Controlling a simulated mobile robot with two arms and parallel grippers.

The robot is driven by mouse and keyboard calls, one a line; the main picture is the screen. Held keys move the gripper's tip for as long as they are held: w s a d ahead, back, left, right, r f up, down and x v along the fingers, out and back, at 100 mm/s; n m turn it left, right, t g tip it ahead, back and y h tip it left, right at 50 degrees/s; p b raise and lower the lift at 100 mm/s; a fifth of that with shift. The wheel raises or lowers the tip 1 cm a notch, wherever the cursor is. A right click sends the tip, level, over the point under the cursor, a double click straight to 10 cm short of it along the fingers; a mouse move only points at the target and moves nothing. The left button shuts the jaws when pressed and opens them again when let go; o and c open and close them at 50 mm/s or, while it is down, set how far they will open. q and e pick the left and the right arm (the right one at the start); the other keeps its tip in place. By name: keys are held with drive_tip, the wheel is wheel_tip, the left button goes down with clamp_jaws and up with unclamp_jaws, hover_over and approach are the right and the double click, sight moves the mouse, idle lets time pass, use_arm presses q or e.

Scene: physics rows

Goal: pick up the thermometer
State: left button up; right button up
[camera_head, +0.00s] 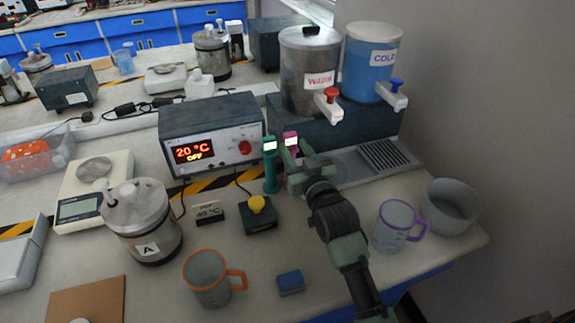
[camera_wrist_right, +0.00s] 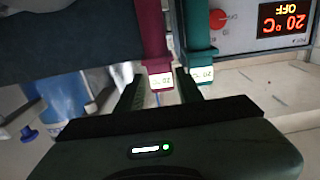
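My left gripper is not in view.
The heater box (camera_head: 212,130) reads 20 °C OFF. A yellow-button box (camera_head: 258,220), a 40 °C sign (camera_head: 209,212) and canister A (camera_head: 145,222) stand to the left. An orange-handled mug (camera_head: 207,278), a purple-handled mug (camera_head: 394,228) and a blue block (camera_head: 290,281) are nearer the front.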

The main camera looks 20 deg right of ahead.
sight(286, 133)
drive_tip(key=shift+w+r, duration=0.25)
drive_tip(key=shift+w, duration=0.7)
drive_tip(key=w+p, duration=0.1)
drive_tip(key=w, duration=0.4)
drive_tip(key=shift+a, duration=0.15)
clamp_jaws()
